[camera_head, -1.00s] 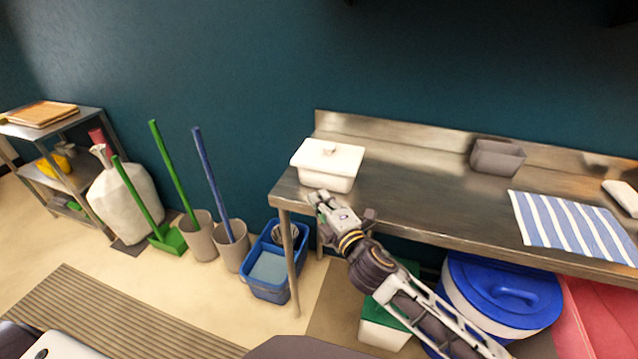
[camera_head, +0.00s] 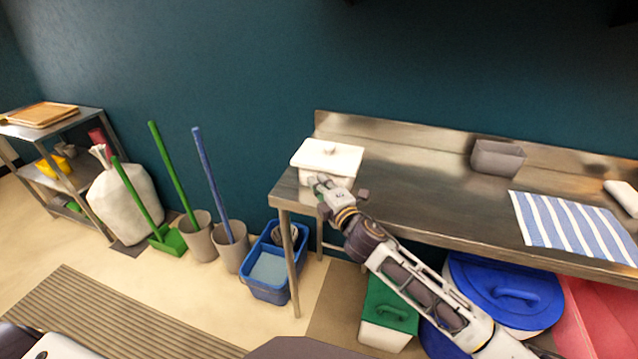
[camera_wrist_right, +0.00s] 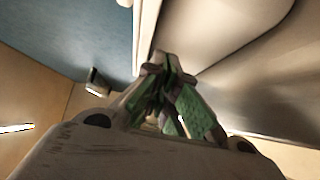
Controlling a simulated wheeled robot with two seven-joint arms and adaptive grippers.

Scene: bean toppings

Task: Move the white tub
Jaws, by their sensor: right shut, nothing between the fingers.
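My right gripper (camera_head: 318,183) is at the tub's front side, low near the table's front edge, and hides part of the front wall. The right wrist view shows the fingers (camera_wrist_right: 170,75) drawn together with nothing held, close to a pale surface that looks like the tub (camera_wrist_right: 205,30). I cannot tell whether they touch it. My left gripper is out of view.
On the steel table (camera_head: 420,195) stand a grey container (camera_head: 497,157) and a striped cloth (camera_head: 570,226); the middle is clear. Below are a blue-lidded bin (camera_head: 505,290), a green-lidded box (camera_head: 390,310) and a blue mop bucket (camera_head: 268,268). A dark wall rises behind.

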